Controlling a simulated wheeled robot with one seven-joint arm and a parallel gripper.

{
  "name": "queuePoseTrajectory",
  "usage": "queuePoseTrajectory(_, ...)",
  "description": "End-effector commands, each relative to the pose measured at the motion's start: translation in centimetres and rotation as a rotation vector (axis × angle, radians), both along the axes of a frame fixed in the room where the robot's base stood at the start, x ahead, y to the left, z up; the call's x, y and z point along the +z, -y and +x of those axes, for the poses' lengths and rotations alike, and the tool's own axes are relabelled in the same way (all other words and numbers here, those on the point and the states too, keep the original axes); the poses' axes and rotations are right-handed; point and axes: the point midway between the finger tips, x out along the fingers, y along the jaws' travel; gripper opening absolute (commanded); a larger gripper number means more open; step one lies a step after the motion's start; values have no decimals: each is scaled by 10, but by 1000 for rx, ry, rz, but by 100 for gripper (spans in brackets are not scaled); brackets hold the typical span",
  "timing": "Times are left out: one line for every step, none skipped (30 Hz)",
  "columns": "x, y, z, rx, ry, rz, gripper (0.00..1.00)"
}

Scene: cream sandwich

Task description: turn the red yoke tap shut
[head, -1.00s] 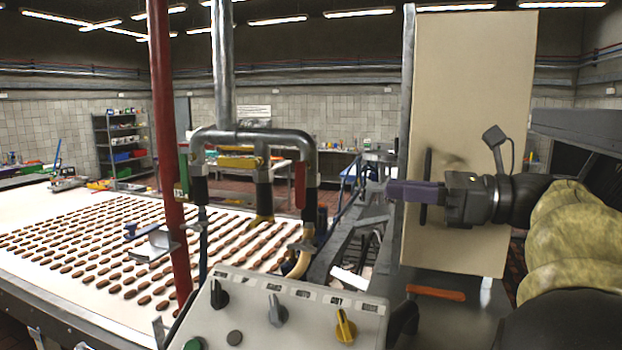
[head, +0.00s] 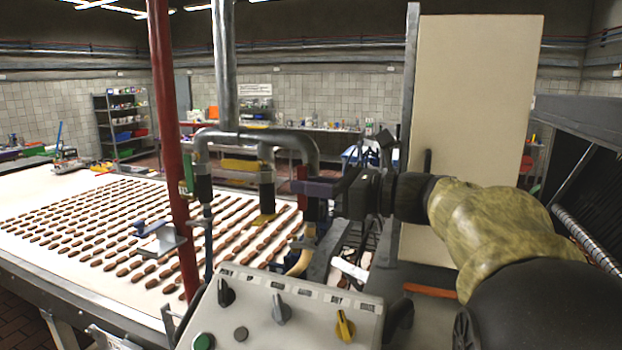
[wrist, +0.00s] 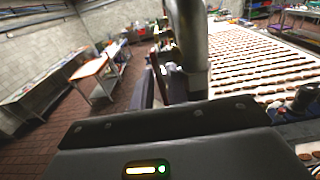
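The red yoke tap (head: 302,175) is on the right leg of the grey pipe yoke. In the wrist view the gripper (wrist: 150,88) is close beside the thick grey pipe (wrist: 190,45), and the lever is not clearly seen. Whether the fingers are open or shut is hidden.
A green lever (head: 188,172) and a yellow lever (head: 240,165) sit on the other yoke legs. A red post (head: 165,120) stands left. A control box (head: 258,312) with knobs is below. The conveyor (head: 60,190) with brown biscuits lies behind. A beige panel (head: 475,100) stands right.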

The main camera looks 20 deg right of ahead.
Motion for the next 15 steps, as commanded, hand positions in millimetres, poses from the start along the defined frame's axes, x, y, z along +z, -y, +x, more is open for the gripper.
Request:
queuePoseTrajectory(0, 0, 0, 0, 0, 0, 15)
queuePoseTrajectory(0, 0, 0, 0, 0, 0, 15)
queuePoseTrajectory(0, 0, 0, 0, 0, 0, 15)
queuePoseTrajectory(0, 0, 0, 0, 0, 0, 15)
queuePoseTrajectory(0, 0, 0, 0, 0, 0, 15)
queuePoseTrajectory(0, 0, 0, 0, 0, 0, 15)
queuePoseTrajectory(0, 0, 0, 0, 1, -1, 12)
queuePoseTrajectory(0, 0, 0, 0, 1, 0, 6)
queuePoseTrajectory(0, 0, 0, 0, 1, 0, 0)
queuePoseTrajectory(0, 0, 0, 0, 1, 0, 0)
queuePoseTrajectory(0, 0, 0, 0, 1, -1, 0)
queuePoseTrajectory(0, 0, 0, 0, 0, 0, 0)
queuePoseTrajectory(0, 0, 0, 0, 0, 0, 0)
queuePoseTrajectory(0, 0, 0, 0, 0, 0, 0)
queuePoseTrajectory(0, 0, 0, 0, 0, 0, 0)
